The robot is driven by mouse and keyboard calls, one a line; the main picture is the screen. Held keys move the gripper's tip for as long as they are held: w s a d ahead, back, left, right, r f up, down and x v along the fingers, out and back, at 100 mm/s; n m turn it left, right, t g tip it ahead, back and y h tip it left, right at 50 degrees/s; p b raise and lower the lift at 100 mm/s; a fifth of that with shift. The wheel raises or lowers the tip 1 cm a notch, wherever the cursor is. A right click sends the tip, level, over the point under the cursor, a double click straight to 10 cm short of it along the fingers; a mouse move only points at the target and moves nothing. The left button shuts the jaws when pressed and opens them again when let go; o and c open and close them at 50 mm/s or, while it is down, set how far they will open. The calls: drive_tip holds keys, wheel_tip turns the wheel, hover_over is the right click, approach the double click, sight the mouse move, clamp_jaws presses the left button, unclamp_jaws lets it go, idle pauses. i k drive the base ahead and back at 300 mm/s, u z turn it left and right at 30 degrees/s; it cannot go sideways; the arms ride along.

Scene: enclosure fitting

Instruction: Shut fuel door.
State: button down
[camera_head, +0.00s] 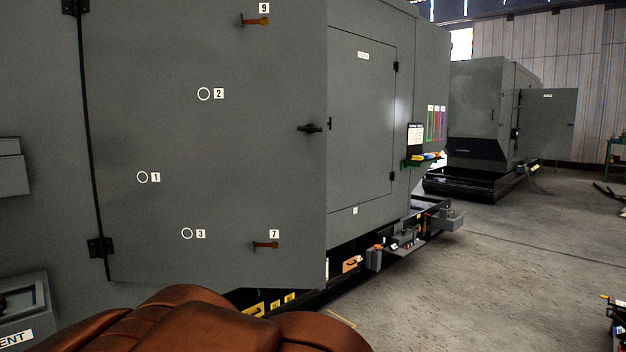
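No readable fuel label shows, so I cannot tell for certain which door is the fuel door. A large grey door (220,150) with white number tags and circles fills the left of the head view. It has hinges at its left edge and a black handle (310,128) near its right edge. My gripper is not in view.
Orange-brown latches (256,20) sit on the large door. A ledge with small parts (403,240) juts out low at the enclosure's side. Farther back, a second grey enclosure (478,110) has an open door (548,122).

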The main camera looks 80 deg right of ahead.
sight(237, 167)
drive_tip(key=z, duration=1.6)
drive_tip(key=i, duration=0.95)
drive_tip(key=u, duration=0.9)
